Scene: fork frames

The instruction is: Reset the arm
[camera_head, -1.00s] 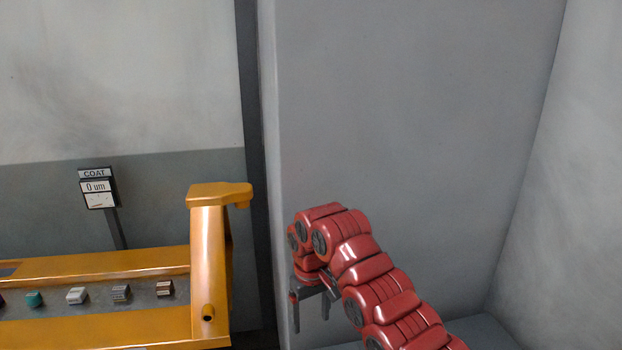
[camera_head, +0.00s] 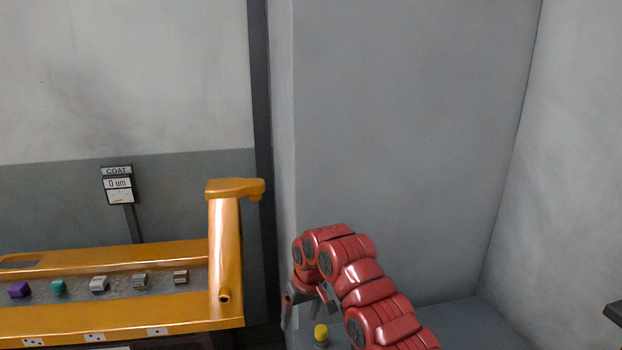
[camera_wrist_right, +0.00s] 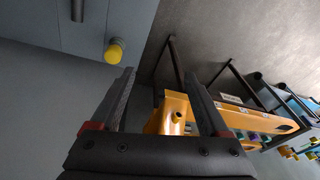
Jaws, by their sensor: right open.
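My right arm is red and comes in from the lower right in the head view. Its right gripper (camera_head: 306,312) hangs down in front of the grey wall, to the right of the yellow conveyor frame (camera_head: 225,262). In the right wrist view the right gripper (camera_wrist_right: 160,95) has its two dark fingers wide apart, with nothing between them. The fingers point toward the grey surfaces, and the yellow frame shows behind the right finger. My left gripper is in neither view.
A yellow-topped knob (camera_head: 321,333) stands near the right gripper. A COAT sign (camera_head: 117,184) reads 0 um. Grey walls close off the right side.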

